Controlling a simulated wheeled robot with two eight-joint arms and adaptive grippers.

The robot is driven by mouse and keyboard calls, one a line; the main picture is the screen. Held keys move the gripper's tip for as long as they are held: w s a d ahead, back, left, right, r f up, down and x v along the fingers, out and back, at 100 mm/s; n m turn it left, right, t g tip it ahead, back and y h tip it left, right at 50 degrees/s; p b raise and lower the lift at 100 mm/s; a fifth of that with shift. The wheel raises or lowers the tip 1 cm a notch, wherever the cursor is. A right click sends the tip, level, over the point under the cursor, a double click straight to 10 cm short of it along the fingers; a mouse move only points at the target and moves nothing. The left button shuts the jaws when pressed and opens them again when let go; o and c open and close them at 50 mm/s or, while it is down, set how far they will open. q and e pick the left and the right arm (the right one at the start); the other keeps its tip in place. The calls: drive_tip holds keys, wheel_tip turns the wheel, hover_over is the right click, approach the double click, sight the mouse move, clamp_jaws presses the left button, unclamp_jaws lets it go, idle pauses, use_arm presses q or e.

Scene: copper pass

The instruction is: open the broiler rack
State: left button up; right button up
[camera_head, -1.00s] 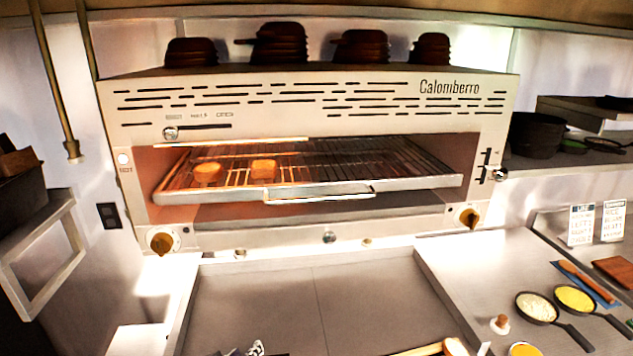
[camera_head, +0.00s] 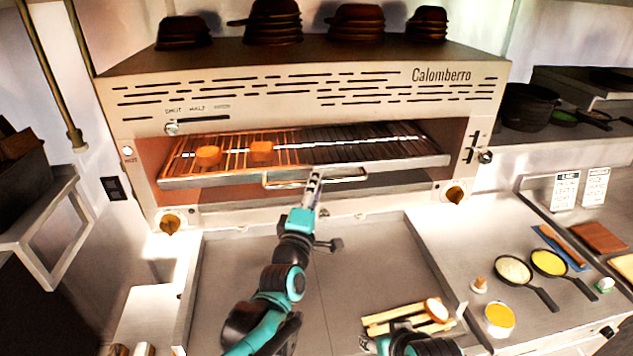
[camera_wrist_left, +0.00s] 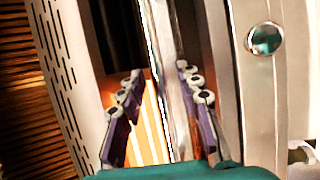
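The broiler rack (camera_head: 300,160) is a wire grate with a pale front bar and a handle (camera_head: 345,180), set in the opening of the "Calomberro" broiler (camera_head: 300,100). Two browned pieces of food (camera_head: 208,156) (camera_head: 261,151) sit on its glowing left half.
A counter (camera_head: 230,270) lies below the broiler. Wooden sticks and a pale round item (camera_head: 436,309) lie near my right arm. Two small pans (camera_head: 514,270) (camera_head: 549,262) and a yellow-filled cup (camera_head: 499,318) stand on the right. Stacked dark dishes (camera_head: 273,22) top the broiler.

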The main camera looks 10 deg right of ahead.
use_arm(q)
drive_tip(key=shift+w+d+r, duration=0.15)
drive_tip(key=shift+w, duration=0.4)
clamp_jaws()
use_arm(e)
drive_tip(key=shift+s, duration=0.1)
